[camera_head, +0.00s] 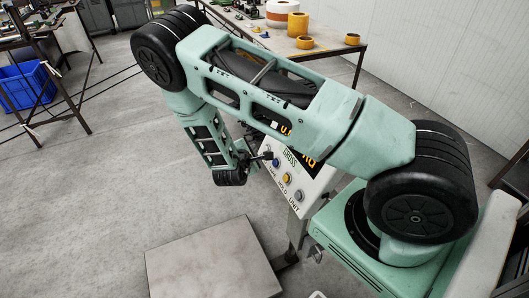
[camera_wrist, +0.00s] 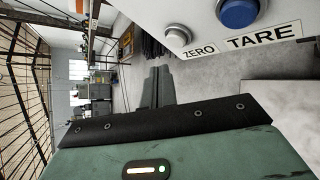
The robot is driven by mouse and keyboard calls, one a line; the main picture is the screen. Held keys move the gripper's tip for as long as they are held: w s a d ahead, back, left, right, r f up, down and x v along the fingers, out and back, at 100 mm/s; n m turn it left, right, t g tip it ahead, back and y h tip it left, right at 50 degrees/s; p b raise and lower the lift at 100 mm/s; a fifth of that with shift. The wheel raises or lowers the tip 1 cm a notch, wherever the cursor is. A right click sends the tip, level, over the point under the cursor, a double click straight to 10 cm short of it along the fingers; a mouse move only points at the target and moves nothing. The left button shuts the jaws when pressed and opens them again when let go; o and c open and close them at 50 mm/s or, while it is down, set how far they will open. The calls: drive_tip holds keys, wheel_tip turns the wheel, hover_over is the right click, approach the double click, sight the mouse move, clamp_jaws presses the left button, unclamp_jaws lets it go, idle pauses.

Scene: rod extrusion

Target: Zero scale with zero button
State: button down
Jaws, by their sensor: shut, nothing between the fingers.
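The scale's control panel (camera_head: 310,190) is tilted on a post, with a row of buttons. In the wrist view, the grey zero button (camera_wrist: 176,36) sits above its ZERO label, left of the blue tare button (camera_wrist: 238,12). My gripper (camera_wrist: 158,70) is shut and empty, its fingertips pointing up the picture, just below and left of the zero button and apparently apart from it. In the head view my gripper (camera_head: 267,156) is at the panel's left end; the zero button is hidden there. The tare button (camera_head: 276,163) shows beside the fingertips. The display (camera_head: 288,131) is partly covered by my arm.
The bare scale platform (camera_head: 213,262) is on the floor at the front. More buttons, yellow (camera_head: 287,178) and grey (camera_head: 298,194), sit along the panel. A table (camera_head: 330,48) with yellow rolls stands behind. Floor left of the panel is clear.

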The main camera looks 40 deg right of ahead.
drive_tip(key=shift+s+d+f, duration=0.25)
drive_tip(key=shift+d+f, duration=0.1)
drive_tip(key=shift+d, duration=0.35)
idle(1.6)
drive_tip(key=shift+s+d+f, duration=0.1)
drive_tip(key=shift+d+f, duration=0.05)
drive_tip(key=shift+d, duration=0.2)
drive_tip(key=shift+s+d+f, duration=0.15)
drive_tip(key=shift+d+f, duration=0.1)
drive_tip(key=shift+d, duration=0.25)
idle(0.7)
idle(0.3)
drive_tip(key=shift+w+a+r, duration=0.15)
drive_tip(key=shift+a+r, duration=0.1)
drive_tip(key=shift+a, duration=0.2)
drive_tip(key=shift+w+a+r, duration=0.1)
drive_tip(key=shift+a+r, duration=0.1)
drive_tip(key=shift+a, duration=0.2)
drive_tip(key=shift+w+a+r+p, duration=0.2)
drive_tip(key=shift+a+r+p, duration=0.15)
drive_tip(key=shift+a, duration=0.4)
drive_tip(key=shift+w+a+r+p, duration=0.2)
drive_tip(key=shift+a+r+p, duration=0.15)
drive_tip(key=shift+a, duration=0.35)
drive_tip(key=shift+w+a+r+p, duration=0.2)
drive_tip(key=shift+a+r+p, duration=0.15)
drive_tip(key=shift+a, duration=0.4)
